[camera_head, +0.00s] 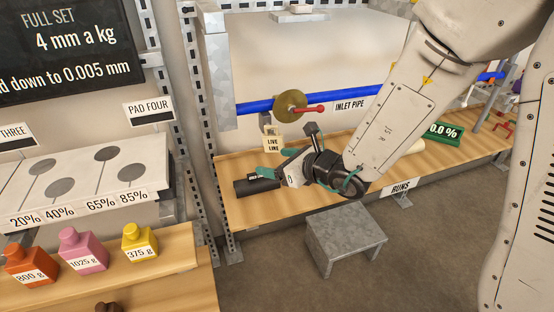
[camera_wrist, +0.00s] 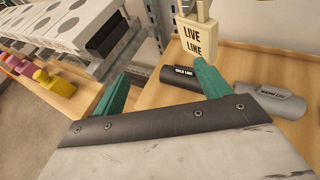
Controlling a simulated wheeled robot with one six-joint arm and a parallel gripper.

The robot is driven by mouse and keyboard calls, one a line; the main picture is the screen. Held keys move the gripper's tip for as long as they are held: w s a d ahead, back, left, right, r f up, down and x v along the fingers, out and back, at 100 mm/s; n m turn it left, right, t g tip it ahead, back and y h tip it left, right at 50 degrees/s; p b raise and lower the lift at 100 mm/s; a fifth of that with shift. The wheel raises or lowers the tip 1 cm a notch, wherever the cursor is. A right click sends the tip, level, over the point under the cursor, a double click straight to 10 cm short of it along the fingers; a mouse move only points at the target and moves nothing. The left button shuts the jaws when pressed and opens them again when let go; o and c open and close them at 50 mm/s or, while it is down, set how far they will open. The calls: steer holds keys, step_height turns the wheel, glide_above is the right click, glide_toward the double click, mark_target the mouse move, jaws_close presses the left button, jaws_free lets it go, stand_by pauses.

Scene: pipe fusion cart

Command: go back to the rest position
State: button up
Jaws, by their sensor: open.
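My gripper (camera_head: 277,162) hangs over the left part of the wooden bench, with its two teal fingers apart. In the wrist view my gripper (camera_wrist: 162,87) also shows the fingers spread with nothing between them. A cream LIVE LINE tag (camera_head: 273,140) is just beyond the fingers. In the wrist view the LIVE LINE tag (camera_wrist: 194,38) stands close behind the right finger; I cannot tell whether they touch. A dark cylinder (camera_head: 252,188) lies on the bench below and left of the gripper.
A blue inlet pipe (camera_head: 254,106) with a brass disc (camera_head: 290,105) and red handle runs behind the bench (camera_head: 234,162). A grey metal step (camera_head: 343,240) stands on the floor in front. Labelled bottles (camera_head: 84,250) stand on the left shelf. A green 0.0 % display (camera_head: 443,133) sits right.

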steer(key=s+r+n+g+y, duration=0.3)
steer(key=s+r+n+g, duration=0.4)
steer(key=s+r+n, duration=0.7)
steer(key=s+d+n+h, duration=0.6)
steer(key=d, duration=0.5)
steer(key=s+d+n+g+h, duration=0.1)
steer(key=s+d+n+h, duration=0.5)
steer(key=d, duration=0.6)
steer(key=shift+s+d+n+h, duration=0.15)
steer(key=shift+s+n+h, duration=0.2)
steer(key=shift+s, duration=0.25)
steer(key=shift+r, duration=0.1)
